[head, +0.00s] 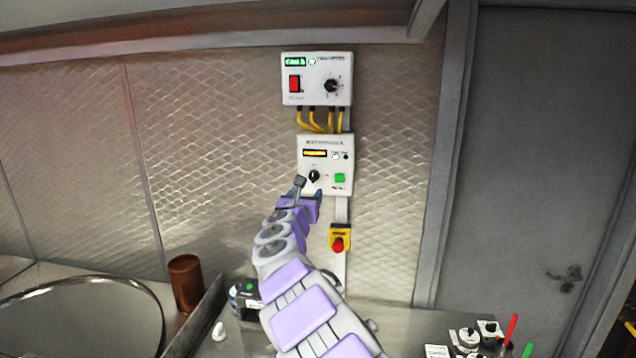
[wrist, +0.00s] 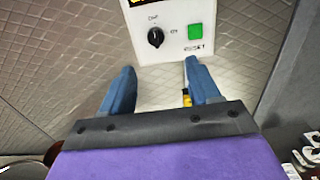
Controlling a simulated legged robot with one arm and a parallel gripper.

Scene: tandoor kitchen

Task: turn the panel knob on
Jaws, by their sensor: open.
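The black panel knob (head: 314,175) sits on the lower white panel box (head: 324,150) on the wall. In the wrist view the same knob (wrist: 156,37) shows above and between my fingertips, with its pointer near upright, toward the upper marking; a second marking is at its right. A green reset button (wrist: 195,31) is to the knob's right. My gripper (wrist: 160,76) is open and empty, its two blue fingers apart, just below the box and not around the knob. In the head view my gripper (head: 309,188) is just under the knob, partly hidden by my arm.
An upper white box (head: 317,78) with a red switch and another black knob hangs above, joined by yellow cables. A red emergency button (head: 338,243) on yellow is below. The counter holds a brown cup (head: 186,283) and small items. A grey door (head: 540,150) is at right.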

